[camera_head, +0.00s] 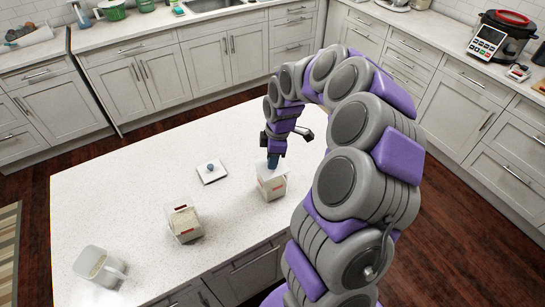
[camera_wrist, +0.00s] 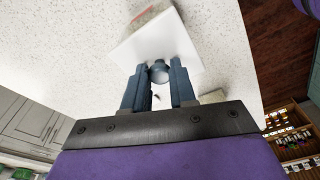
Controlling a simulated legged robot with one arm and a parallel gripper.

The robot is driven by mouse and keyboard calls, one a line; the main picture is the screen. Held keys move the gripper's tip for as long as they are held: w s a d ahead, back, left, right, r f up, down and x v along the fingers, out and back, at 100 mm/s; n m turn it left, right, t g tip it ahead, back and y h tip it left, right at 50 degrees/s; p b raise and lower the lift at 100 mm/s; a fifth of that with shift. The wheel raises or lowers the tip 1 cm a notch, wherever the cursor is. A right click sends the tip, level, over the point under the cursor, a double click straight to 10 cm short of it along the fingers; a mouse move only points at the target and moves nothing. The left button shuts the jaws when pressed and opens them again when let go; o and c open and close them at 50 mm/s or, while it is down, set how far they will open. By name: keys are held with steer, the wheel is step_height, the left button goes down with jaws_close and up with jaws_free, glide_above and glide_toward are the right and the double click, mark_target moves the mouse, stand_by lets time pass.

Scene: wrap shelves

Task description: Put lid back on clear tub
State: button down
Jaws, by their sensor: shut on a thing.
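My gripper (camera_head: 274,160) points down over a white square tub (camera_head: 272,187) with a red label on the island. In the wrist view my gripper (camera_wrist: 160,72) is shut on the round knob of a pale square lid (camera_wrist: 150,42). The lid is at the top of that tub; I cannot tell whether it is seated or just above. The tub's labelled side (camera_wrist: 150,13) shows past the lid's edge. A second square lid (camera_head: 212,177) with a blue knob lies flat on the island.
Another open tub (camera_head: 185,226) with pale contents and a red label stands between them on the white island top (camera_head: 120,200). The island is clear around the loose lid. Cabinets and counters line the back, with a red-lidded cooker (camera_head: 505,35) at right.

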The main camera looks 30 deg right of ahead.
steer(key=shift+f, duration=0.3)
stand_by(0.5)
steer(key=c, duration=0.8)
jaws_free()
steer(key=o, duration=0.4)
steer(key=shift+o, duration=0.2)
steer(key=shift+r+p, duration=1.6)
steer(key=shift+r, duration=1.95)
